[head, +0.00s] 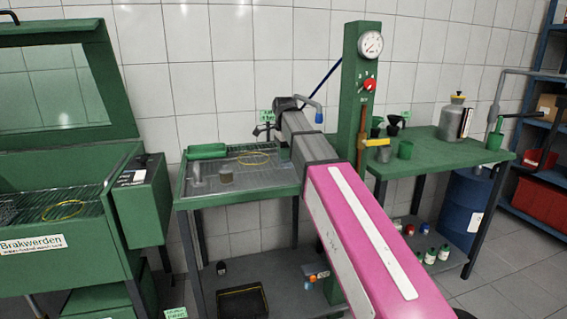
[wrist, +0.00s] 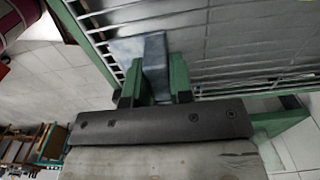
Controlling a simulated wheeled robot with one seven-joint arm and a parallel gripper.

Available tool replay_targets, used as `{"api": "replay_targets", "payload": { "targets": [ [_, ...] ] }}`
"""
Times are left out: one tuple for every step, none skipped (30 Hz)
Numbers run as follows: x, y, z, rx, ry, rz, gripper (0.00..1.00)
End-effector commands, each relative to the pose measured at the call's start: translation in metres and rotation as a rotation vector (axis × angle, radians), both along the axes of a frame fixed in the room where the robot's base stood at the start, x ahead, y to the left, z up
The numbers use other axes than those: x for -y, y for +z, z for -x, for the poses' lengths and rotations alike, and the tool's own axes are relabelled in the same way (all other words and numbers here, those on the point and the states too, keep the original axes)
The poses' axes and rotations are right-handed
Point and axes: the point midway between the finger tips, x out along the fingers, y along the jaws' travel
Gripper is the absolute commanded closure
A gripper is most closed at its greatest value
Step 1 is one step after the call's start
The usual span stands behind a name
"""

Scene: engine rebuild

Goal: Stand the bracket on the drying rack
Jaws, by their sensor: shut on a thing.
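In the wrist view my gripper (wrist: 154,78) is shut on a blue-grey metal bracket (wrist: 153,50), with a green-padded finger on each side. The bracket shows a flat face and an angled part, and lies close over the wire bars of the rack (wrist: 96,40). Whether it touches the bars I cannot tell. In the head view my arm reaches over the green bench with the wire-topped tray, which looks like the drying rack (head: 215,183). The bracket cannot be made out clearly there, and my fingers are too small to judge.
A green washer cabinet (head: 30,240) stands left, and a bench with cans (head: 440,152) right.

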Motion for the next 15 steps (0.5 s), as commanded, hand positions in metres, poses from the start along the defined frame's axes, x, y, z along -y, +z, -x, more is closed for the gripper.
{"api": "replay_targets", "payload": {
  "targets": [
    [0.0, -0.006, 0.001, -0.001, 0.0, 0.0, 1.0],
    [0.0, -0.009, 0.001, -0.001, 0.0, 0.0, 1.0],
    [0.0, -0.015, 0.001, -0.002, 0.0, 0.001, 1.0],
    [0.0, -0.02, 0.001, -0.002, 0.0, 0.001, 1.0],
    [0.0, -0.024, 0.001, -0.002, 0.0, 0.001, 1.0],
    [0.0, -0.028, 0.001, -0.002, 0.0, 0.001, 1.0],
    [0.0, -0.032, 0.001, -0.001, 0.0, 0.0, 1.0],
    [0.0, -0.034, 0.001, -0.001, 0.0, 0.0, 1.0],
    [0.0, -0.036, 0.0, -0.001, 0.0, 0.0, 1.0],
    [0.0, -0.036, 0.0, 0.0, 0.0, 0.0, 1.0],
    [-0.001, -0.036, 0.0, 0.0, 0.0, 0.0, 1.0],
    [-0.001, -0.036, 0.0, 0.0, 0.0, 0.0, 1.0],
    [-0.001, -0.035, 0.0, 0.0, 0.0, 0.0, 1.0],
    [-0.001, -0.035, 0.0, 0.0, 0.0, 0.0, 1.0],
    [-0.001, -0.035, 0.0, 0.0, 0.0, 0.0, 1.0]
  ]
}}
